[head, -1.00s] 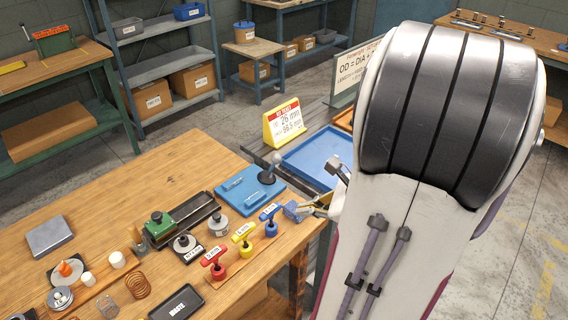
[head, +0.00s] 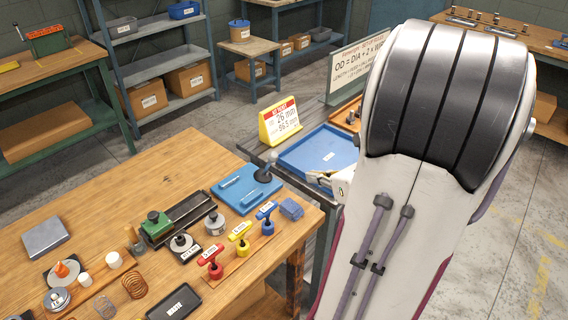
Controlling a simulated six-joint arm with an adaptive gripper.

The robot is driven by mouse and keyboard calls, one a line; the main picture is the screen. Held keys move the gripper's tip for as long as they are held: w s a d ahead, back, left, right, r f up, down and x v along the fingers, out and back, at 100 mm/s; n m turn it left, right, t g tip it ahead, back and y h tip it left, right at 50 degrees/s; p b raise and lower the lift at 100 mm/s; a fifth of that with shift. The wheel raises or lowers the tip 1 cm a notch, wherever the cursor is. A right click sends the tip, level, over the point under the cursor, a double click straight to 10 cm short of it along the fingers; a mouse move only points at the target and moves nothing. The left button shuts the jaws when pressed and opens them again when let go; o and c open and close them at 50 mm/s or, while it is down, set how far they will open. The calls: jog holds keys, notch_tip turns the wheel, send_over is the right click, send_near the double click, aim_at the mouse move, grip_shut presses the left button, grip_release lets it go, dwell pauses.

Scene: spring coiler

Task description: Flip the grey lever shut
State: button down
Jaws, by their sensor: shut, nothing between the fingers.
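A small lever with a grey ball knob (head: 273,156) stands on a dark round base on the blue board (head: 237,196), near the workbench's right edge. Its stem is tilted a little, with the knob up and to the right. No other grey lever can be made out clearly. My gripper (head: 313,178) is small in view, shut and empty, to the right of the lever and in front of the blue tray. It is apart from the lever in the picture. My arm hides part of the gripper and what lies behind it.
Red, yellow (head: 239,232) and blue (head: 266,211) T-handled tools stand in front of the board, with a blue block (head: 291,208) beside them. A green block device (head: 157,224) sits on a black rail to the left. The blue tray (head: 320,150) and a yellow sign (head: 280,122) are behind.

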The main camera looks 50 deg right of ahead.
jog(key=shift+w, duration=0.1)
send_near(270, 164)
jog(key=w+f, duration=0.1)
jog(key=f, duration=0.1)
jog(key=shift+w+d+r, duration=0.2)
jog(key=shift+w+d, duration=0.05)
jog(key=shift+w, duration=0.15)
jog(key=shift+w+d+r, duration=0.15)
jog(key=shift+w+d, duration=0.05)
jog(key=shift+w, duration=0.2)
dwell(0.4)
